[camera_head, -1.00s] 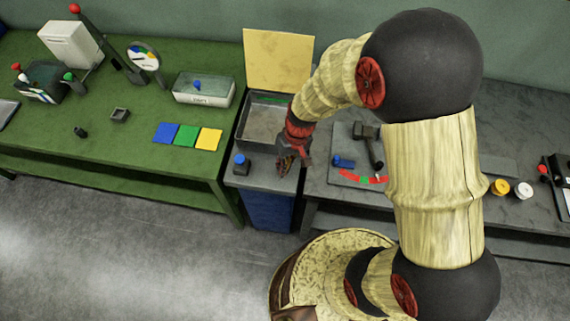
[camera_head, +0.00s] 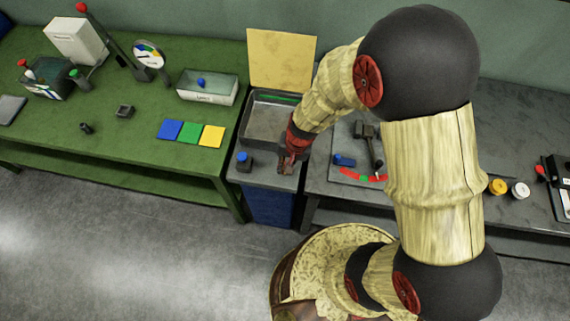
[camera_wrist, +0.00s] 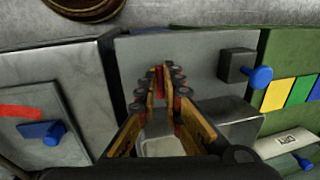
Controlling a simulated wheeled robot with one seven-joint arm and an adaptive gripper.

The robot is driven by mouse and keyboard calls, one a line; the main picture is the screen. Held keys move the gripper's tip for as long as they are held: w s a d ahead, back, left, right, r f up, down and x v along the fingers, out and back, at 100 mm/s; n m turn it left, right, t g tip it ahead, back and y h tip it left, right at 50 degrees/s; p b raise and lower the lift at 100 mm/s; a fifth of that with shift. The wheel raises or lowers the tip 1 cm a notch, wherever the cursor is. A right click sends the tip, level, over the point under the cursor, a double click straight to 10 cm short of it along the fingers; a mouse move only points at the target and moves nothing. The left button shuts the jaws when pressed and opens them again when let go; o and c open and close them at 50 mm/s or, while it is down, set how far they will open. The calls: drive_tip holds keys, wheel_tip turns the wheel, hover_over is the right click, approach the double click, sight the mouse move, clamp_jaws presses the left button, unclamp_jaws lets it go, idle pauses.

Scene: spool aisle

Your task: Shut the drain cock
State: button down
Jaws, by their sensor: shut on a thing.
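My gripper (camera_head: 287,163) points down over the grey stand (camera_head: 262,181), just in front of the grey basin (camera_head: 250,128). In the wrist view its two fingers (camera_wrist: 163,74) are drawn close together, with a narrow gap between them. A thin reddish piece shows in that gap; it appears to be the drain cock's handle, mostly hidden by the fingers. The cock's body and its exact angle cannot be made out in either view.
A dark block with a blue knob (camera_head: 243,157) stands left of my gripper on the stand. On the right bench lies a plate with a blue handle (camera_head: 343,160) and a red-green arc. The green bench (camera_head: 130,140) holds coloured squares (camera_head: 190,132). A yellow panel (camera_head: 281,60) stands behind the basin.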

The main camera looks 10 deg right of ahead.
idle(0.4)
drive_tip(key=c, duration=1.9)
unclamp_jaws()
drive_tip(key=shift+r, duration=0.1)
drive_tip(key=r, duration=0.3)
drive_tip(key=d+r, duration=0.1)
drive_tip(key=r, duration=0.3)
drive_tip(key=s+d+r, duration=0.1)
drive_tip(key=r, duration=0.3)
drive_tip(key=shift+d+r, duration=0.1)
drive_tip(key=shift+r, duration=0.15)
drive_tip(key=shift+w, duration=0.1)
